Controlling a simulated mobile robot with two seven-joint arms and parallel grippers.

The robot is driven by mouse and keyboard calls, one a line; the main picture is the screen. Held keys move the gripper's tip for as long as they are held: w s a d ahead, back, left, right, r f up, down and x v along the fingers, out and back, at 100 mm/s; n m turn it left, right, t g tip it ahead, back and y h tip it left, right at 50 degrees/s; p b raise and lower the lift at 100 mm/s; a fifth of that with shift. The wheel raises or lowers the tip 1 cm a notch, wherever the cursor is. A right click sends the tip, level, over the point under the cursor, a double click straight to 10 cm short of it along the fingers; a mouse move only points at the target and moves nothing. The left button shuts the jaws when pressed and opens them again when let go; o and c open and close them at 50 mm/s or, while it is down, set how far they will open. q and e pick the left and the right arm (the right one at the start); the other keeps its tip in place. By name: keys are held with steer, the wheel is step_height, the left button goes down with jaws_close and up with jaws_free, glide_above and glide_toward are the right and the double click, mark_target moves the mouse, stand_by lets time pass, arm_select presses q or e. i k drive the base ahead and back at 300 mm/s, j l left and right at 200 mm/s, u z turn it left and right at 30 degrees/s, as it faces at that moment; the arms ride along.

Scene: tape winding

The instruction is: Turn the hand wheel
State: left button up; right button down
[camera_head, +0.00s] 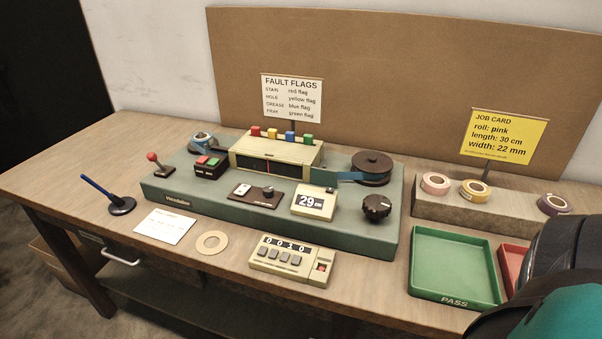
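A black, lobed hand wheel (376,207) sits at the front right of the green winding machine (372,237). Behind it, a dark brown reel (373,164) stands on the machine, with blue tape (348,177) running to it from a cream box (276,152). A small cream display (315,203) left of the wheel reads 29, with a unit too small to read surely. Nothing touches the wheel. Neither gripper is in view. A black and teal part at the bottom right, seemingly my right arm, covers that corner.
A cream counter (293,260) reading 0010 lies in front of the machine. A green PASS tray (455,264) and part of a red tray (510,262) lie right. Several tape rolls sit on a grey block (446,211). A blue-handled tool (105,193) stands at left.

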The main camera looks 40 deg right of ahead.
mark_target(376, 206)
steer(key=z, duration=1.05)
